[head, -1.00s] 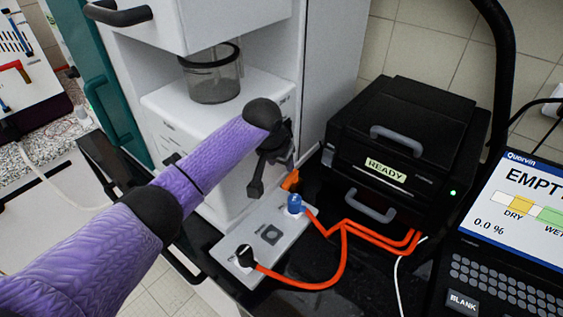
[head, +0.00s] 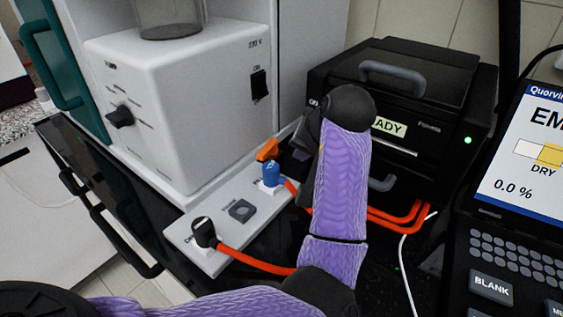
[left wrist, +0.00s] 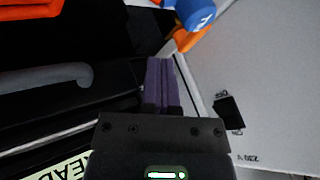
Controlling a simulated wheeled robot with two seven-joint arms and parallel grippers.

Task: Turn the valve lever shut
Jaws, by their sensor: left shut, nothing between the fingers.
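An orange lever (head: 267,149), which I take as the valve lever, sits at the back end of a light grey panel (head: 225,222), just behind a blue fitting (head: 271,174). In the left wrist view the orange lever (left wrist: 188,38) is at the top, partly hidden by the blue fitting (left wrist: 196,12). My left gripper (head: 295,152) is just right of the lever in the head view, its fingertips partly hidden by my own wrist. In the left wrist view its fingers (left wrist: 160,75) are together and empty, below the lever. I cannot tell whether they touch it. My right gripper is not in view.
A white machine (head: 180,110) with a knob and a black switch (head: 259,84) stands behind the panel. A black box (head: 440,85) stands to the right. Orange hoses (head: 250,263) run from the panel. A display with keypad (head: 520,190) is at the right.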

